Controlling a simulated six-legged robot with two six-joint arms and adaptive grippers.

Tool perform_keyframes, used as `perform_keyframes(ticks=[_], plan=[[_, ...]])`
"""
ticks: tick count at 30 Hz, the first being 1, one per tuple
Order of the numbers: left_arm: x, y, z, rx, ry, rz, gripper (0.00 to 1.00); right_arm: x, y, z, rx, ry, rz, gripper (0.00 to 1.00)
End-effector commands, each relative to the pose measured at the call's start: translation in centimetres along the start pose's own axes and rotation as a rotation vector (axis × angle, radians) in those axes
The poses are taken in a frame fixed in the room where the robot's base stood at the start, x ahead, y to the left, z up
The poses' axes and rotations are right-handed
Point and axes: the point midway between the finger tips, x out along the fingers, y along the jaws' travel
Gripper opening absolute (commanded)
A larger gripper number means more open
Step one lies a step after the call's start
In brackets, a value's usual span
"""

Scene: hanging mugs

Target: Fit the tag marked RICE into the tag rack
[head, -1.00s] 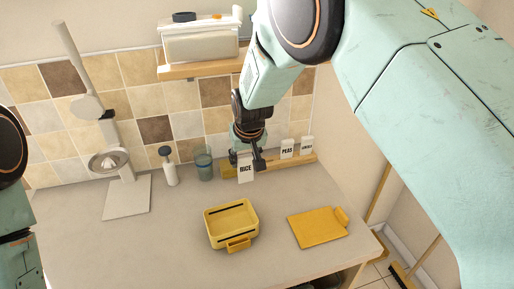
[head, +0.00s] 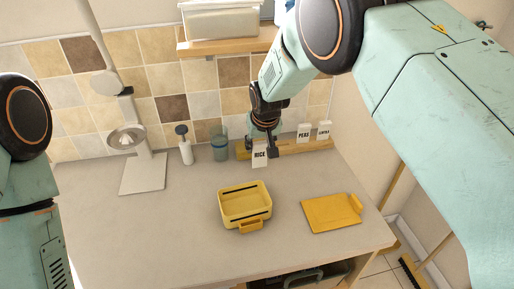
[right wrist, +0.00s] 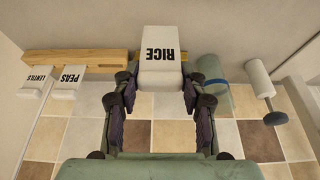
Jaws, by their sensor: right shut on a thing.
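The white tag marked RICE (head: 260,156) is upright at the left part of the wooden tag rack (head: 287,149), at the back of the counter. My right gripper (head: 263,146) is shut on its upper part. In the right wrist view the RICE tag (right wrist: 160,60) sits between the two fingers, in front of the rack (right wrist: 100,60). I cannot tell whether its lower edge is in the rack. Tags marked PEAS (head: 304,132) and LENTILS (head: 324,130) stand in the rack to the right. My left gripper is out of view; only my left arm shows.
A blue-green glass (head: 220,149) and a soap dispenser (head: 185,148) stand left of the rack. A yellow box (head: 245,204) and a yellow board (head: 332,213) lie nearer the front. A grey stand (head: 143,172) is at the left. A shelf (head: 226,45) hangs above.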

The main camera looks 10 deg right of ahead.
Motion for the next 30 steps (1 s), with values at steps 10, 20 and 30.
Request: perform_keyframes(ticks=[10,20,30], plan=[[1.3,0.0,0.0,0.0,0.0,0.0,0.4,0.8,1.8,-1.5,0.002,0.001,0.0,0.13],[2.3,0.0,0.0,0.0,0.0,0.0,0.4,1.4,3.3,-3.0,0.002,0.0,0.0,0.13],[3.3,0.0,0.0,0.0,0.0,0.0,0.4,2.1,5.0,-4.5,0.001,0.001,0.0,0.13]])
